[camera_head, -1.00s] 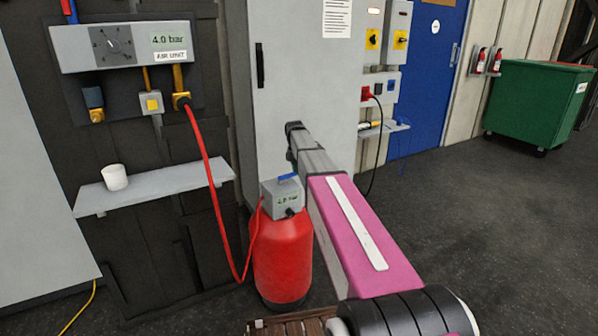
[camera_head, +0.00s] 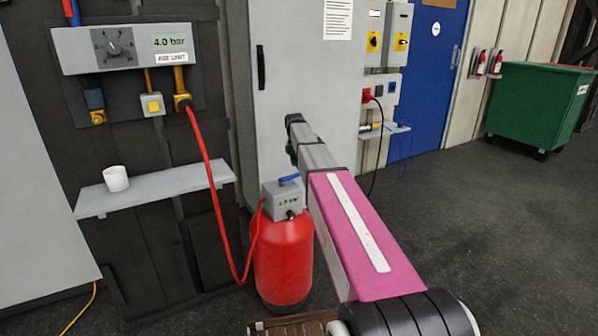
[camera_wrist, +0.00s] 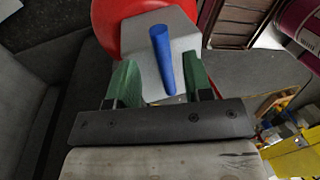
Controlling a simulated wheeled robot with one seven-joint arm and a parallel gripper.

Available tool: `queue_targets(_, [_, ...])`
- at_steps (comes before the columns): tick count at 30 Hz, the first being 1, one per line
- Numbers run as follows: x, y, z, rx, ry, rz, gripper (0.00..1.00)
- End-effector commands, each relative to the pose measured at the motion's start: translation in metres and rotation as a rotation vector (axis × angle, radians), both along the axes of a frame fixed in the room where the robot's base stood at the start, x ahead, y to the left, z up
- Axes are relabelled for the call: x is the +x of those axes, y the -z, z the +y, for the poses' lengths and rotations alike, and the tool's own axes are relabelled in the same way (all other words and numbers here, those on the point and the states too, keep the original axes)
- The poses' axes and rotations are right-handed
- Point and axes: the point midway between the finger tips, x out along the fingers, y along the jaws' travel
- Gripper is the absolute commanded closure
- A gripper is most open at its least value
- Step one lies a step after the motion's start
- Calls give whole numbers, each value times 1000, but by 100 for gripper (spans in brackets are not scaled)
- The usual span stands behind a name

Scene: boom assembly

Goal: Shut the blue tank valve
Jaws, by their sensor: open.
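The red tank (camera_head: 283,260) stands upright on the floor with a grey valve box (camera_head: 284,200) on top. The blue valve lever (camera_head: 289,179) lies on top of the box. In the wrist view the blue lever (camera_wrist: 162,58) points up and down the picture over the grey box (camera_wrist: 182,42), with the red tank (camera_wrist: 118,14) behind. My gripper (camera_wrist: 162,76) is open. Its green fingers are to the left and right of the lever, with gaps on both sides. I cannot tell its exact height above the lever. The gripper's fingers do not show in the head view.
A red hose (camera_head: 212,180) runs from the wall air unit (camera_head: 125,46) down to the tank's valve box. A shelf (camera_head: 155,189) with a white cup (camera_head: 116,178) is at left. A grey cabinet (camera_head: 288,80) stands behind the tank. Open floor is at right.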

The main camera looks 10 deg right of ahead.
Motion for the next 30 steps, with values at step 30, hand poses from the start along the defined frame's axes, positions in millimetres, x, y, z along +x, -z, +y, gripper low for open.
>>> queue_targets(30, [13, -68, 5, 0, -1, 0, 54])
